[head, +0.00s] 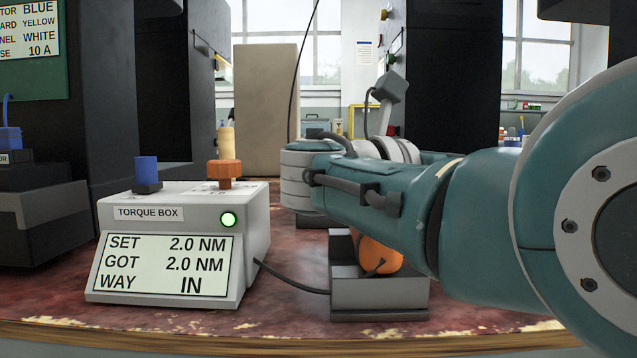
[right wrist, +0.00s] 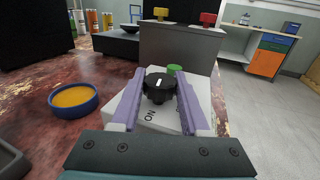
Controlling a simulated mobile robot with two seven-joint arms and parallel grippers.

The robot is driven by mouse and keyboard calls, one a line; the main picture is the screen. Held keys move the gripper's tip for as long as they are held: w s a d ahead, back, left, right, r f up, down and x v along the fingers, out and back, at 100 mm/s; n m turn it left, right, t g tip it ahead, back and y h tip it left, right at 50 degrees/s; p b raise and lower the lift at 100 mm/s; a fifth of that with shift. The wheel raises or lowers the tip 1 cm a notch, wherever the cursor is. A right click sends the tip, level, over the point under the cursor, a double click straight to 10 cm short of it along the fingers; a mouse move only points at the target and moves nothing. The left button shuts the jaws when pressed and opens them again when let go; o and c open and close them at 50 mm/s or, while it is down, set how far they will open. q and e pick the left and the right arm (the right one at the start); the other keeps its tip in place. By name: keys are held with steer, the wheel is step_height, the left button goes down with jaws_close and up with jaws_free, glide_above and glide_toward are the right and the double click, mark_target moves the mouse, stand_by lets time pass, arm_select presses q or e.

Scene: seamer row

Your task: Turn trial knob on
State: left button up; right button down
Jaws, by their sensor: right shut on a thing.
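A black knob (right wrist: 160,86) with a white pointer line sits on a pale box (right wrist: 150,118) in the right wrist view. The line points roughly away from the camera, and the letters O and N are printed on the near side of the box. My right gripper (right wrist: 158,90) has its two purple fingers on either side of the knob and is shut on it. In the head view my right arm crosses from the right, and its gripper and the black knob cannot be made out there. My left gripper is in neither view.
A torque box (head: 160,190) with blue and orange knobs shows a lit green lamp, SET 2.0 NM, GOT 2.0 NM and WAY IN. A green button (right wrist: 174,69) lies beyond the black knob; a blue dish (right wrist: 58,107) sits left.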

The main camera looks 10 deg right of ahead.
stand_by(0.4)
steer(key=shift+c, duration=2.1)
jaws_free()
step_height(320, 180, up, 8)
steer(key=p, duration=0.5)
steer(key=shift+r+p, duration=0.2)
steer(key=shift+p, duration=0.2)
step_height(320, 180, up, 12)
steer(key=p, duration=0.4)
steer(key=shift+f+p, duration=0.2)
steer(key=shift+p, duration=0.1)
